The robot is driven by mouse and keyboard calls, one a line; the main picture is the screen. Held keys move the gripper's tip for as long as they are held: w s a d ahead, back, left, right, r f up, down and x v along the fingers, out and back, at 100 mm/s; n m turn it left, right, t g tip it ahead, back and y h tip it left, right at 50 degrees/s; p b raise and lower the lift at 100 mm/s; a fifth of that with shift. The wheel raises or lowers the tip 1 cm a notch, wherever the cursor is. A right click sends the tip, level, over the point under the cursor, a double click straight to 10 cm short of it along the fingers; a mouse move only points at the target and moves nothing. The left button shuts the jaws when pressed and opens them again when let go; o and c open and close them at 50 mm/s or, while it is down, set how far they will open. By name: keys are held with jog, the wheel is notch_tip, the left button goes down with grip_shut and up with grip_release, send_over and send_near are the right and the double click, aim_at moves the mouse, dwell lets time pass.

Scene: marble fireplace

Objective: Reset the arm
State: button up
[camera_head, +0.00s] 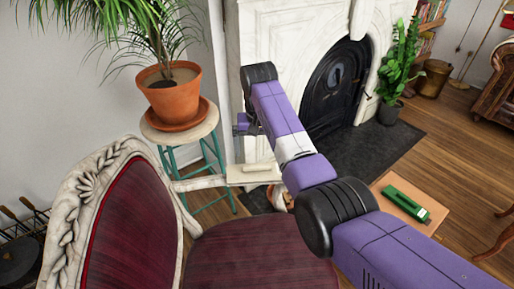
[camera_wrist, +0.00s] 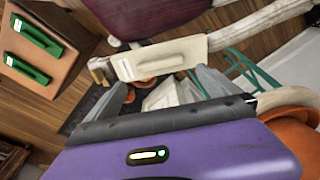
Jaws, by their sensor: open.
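My arm (camera_head: 295,147) reaches from the lower right toward the fireplace. In the head view its wrist end is near the plant stand, and the fingertips are hidden. In the wrist view my gripper (camera_wrist: 166,84) is open, its two grey fingers spread apart. A cream flat block with a raised handle, like a float (camera_wrist: 160,57), shows just beyond the fingertips. In the head view the float (camera_head: 255,173) is beside the front end of the chair's armrest. I cannot tell what supports it. Nothing is clearly held.
A carved chair with dark red upholstery (camera_head: 130,235) fills the lower left. A potted palm (camera_head: 176,95) stands on a stool with teal legs (camera_head: 215,165). A wooden surface (camera_head: 385,190) bears a green item (camera_head: 406,204); the wrist view shows two. Floor is open at right.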

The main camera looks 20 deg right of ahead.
jog(key=w+r+n+t, duration=0.1)
jog(key=w+r+t, duration=0.4)
jog(key=w+t, duration=0.4)
jog(key=s+f+n+t+p, duration=0.1)
jog(key=s+f+t, duration=0.15)
jog(key=s, duration=0.75)
jog(key=s+f+t+p, duration=0.15)
jog(key=s+t, duration=0.25)
jog(key=s, duration=0.7)
jog(key=s+r+g+p, duration=0.1)
jog(key=s+r, duration=0.3)
jog(key=s, duration=1.7)
jog(key=s+r+g+p, duration=0.1)
jog(key=s+r+p, duration=0.2)
jog(key=s, duration=1.8)
jog(key=shift+r+n+p, duration=0.4)
jog(key=shift+r, duration=0.35)
